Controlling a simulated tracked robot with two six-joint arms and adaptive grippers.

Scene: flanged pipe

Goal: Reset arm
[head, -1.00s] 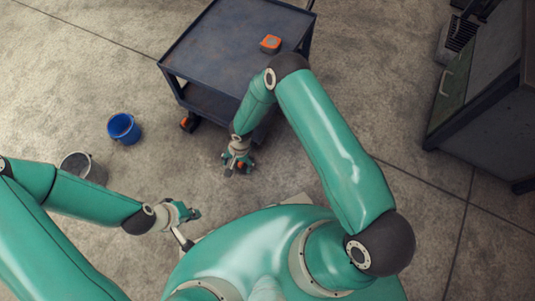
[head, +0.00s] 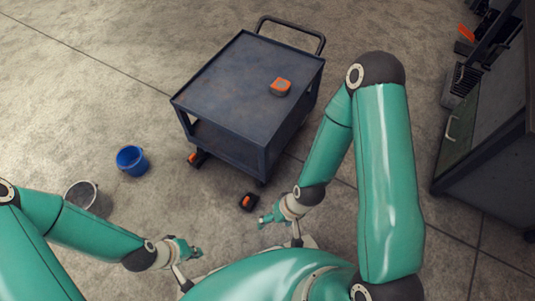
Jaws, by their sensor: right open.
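My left gripper (head: 190,250) hangs low at the bottom left, in front of my body and away from the cart. It is small and seen from above, so its jaw state is unclear. My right gripper (head: 268,216) is open and empty at the lower middle, low and close in front of my body. Its arm is folded, with the elbow raised at the right. A small black and orange item (head: 248,202) shows on the floor just beyond the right fingertips, apparently apart from them.
A dark blue cart (head: 235,75) with an orange and black box (head: 280,87) on top stands ahead. A blue bucket (head: 131,160) and a grey bucket (head: 82,196) stand at the left. A dark cabinet (head: 485,130) is at the right. Floor between cart and cabinet is clear.

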